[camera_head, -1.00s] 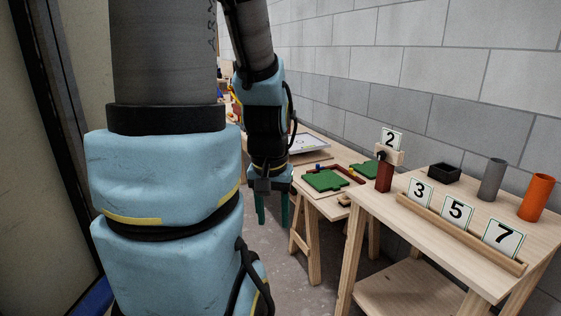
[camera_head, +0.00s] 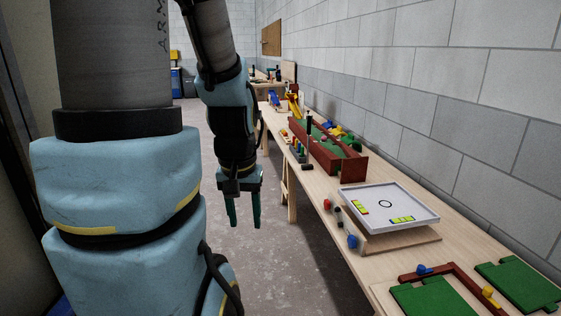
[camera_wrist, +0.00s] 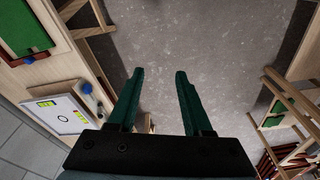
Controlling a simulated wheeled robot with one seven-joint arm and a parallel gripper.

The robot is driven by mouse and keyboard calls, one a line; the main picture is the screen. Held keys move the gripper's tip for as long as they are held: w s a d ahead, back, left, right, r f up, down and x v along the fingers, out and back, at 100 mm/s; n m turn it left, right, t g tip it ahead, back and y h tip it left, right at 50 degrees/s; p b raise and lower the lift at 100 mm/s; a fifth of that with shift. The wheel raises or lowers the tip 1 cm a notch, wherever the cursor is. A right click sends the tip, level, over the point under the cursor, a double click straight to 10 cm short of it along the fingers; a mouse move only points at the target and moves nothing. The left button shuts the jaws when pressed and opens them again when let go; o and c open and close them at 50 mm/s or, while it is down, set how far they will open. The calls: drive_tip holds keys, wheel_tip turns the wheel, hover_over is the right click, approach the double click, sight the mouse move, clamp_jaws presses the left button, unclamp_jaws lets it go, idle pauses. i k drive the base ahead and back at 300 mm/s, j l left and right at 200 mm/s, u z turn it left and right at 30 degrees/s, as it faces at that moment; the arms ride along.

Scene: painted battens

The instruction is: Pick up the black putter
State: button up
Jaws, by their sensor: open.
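My gripper (camera_head: 244,224) hangs pointing down over the bare floor, left of the long bench. Its two green fingers are apart with nothing between them, as the wrist view (camera_wrist: 159,76) also shows. A thin, dark upright stick (camera_head: 309,130) stands on the bench by the near left side of a red-brown trough with green inside (camera_head: 318,155). It may be the black putter, but it is too small to be sure. My gripper is well to its left and apart from it. No putter can be made out in the wrist view.
The bench (camera_head: 330,229) runs along the block wall. A white tray (camera_head: 385,205) with yellow-green marks lies on it, with small coloured knobs on its left. Green boards (camera_head: 520,283) lie nearest. The concrete floor (camera_head: 290,265) left of the bench is clear.

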sight(306, 167)
drive_tip(key=i+l+u, duration=0.15)
drive_tip(key=i+u, duration=0.2)
drive_tip(key=i, duration=1.4)
drive_tip(key=i+j+z, duration=0.2)
drive_tip(key=i, duration=0.3)
drive_tip(key=i+j+z, duration=0.15)
drive_tip(key=i+j, duration=0.15)
drive_tip(key=i, duration=0.15)
